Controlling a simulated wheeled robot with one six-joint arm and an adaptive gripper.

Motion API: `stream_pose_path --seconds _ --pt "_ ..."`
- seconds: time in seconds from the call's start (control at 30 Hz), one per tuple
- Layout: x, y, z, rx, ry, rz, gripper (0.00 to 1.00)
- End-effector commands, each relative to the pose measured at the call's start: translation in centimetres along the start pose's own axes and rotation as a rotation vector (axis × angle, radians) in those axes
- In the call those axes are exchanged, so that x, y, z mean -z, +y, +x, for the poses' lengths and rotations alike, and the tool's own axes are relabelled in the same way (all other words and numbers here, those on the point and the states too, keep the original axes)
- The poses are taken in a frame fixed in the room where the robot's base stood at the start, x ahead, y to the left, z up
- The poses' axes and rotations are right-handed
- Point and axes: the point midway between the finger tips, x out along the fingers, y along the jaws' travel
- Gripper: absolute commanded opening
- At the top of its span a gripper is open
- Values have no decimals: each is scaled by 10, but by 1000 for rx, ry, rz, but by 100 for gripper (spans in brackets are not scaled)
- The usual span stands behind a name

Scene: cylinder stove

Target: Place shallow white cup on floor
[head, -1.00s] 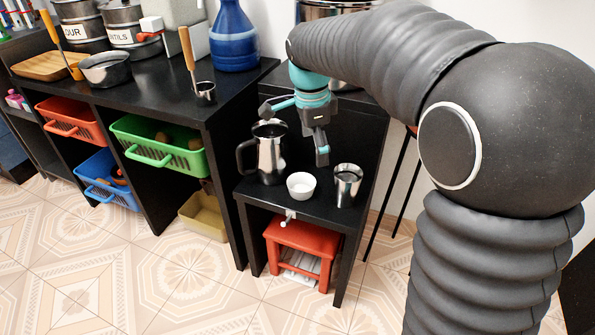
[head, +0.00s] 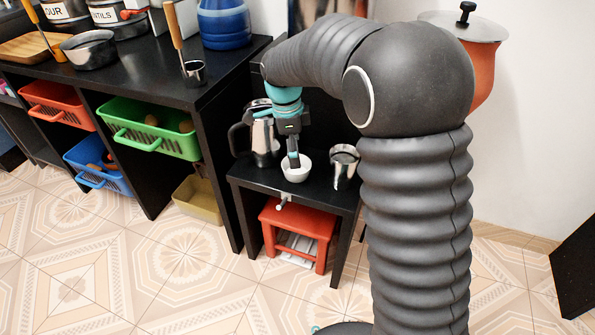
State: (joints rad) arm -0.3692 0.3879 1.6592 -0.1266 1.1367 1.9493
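The shallow white cup (head: 296,173) stands upright on the small black table (head: 318,198), between a steel pitcher and a steel tumbler. My gripper (head: 293,160) points down right at the cup, with a dark fingertip at or inside its far rim. Only one finger shows clearly; the other is hidden, so I cannot tell whether the cup is gripped. The tiled floor (head: 190,285) is open in front of the table.
The steel pitcher (head: 264,145) stands close left of my gripper. The steel tumbler (head: 344,165) on the right looks tilted. A red stool (head: 297,222) is under the table. A black shelf with coloured baskets (head: 150,127) stands to the left.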

Motion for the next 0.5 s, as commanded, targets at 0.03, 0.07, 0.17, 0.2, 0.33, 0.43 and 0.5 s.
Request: stream_pose_path --seconds 0.03,0.07,0.17,0.2,0.33,0.43,0.5 --pt "0 0 2 0 0 1 100" --pt "0 0 4 0 0 1 100" --pt "0 1 13 -2 0 1 100" --pt "0 1 19 -3 1 1 100" --pt "-2 2 38 -2 0 2 100" --pt "-2 2 48 -1 0 2 100" --pt "-2 2 52 0 0 2 100"
